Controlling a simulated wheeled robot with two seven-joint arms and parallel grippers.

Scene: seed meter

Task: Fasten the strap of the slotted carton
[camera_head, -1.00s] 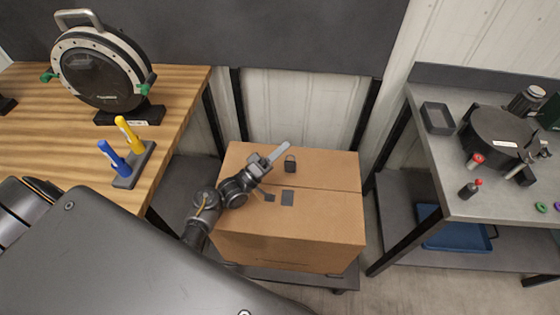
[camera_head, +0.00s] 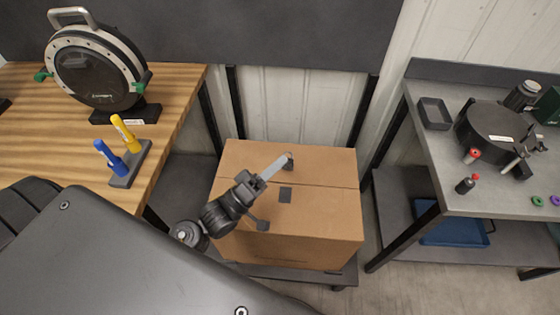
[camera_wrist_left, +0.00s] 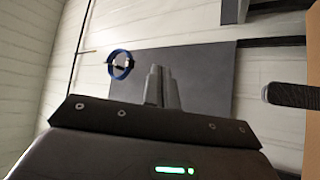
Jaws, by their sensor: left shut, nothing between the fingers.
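The slotted carton (camera_head: 320,215) is a closed brown box on a low dark stand in the head view. A small dark strap fitting (camera_head: 290,164) near the back of the top is partly hidden by my left gripper (camera_head: 287,158). The gripper is shut and empty, its fingertips overlapping the fitting in the picture; I cannot tell whether they touch. In the left wrist view the shut fingers (camera_wrist_left: 162,85) point ahead, and a dark woven strap end (camera_wrist_left: 290,95) stands to their right, apart from them. My right gripper is out of view.
A wooden bench (camera_head: 60,140) at left bears a round case (camera_head: 95,65) and blue and yellow markers in a stand (camera_head: 130,168). A grey bench (camera_head: 470,200) at right holds a black round device (camera_head: 490,130) and a tray (camera_head: 434,114). Bare floor lies between carton and right bench.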

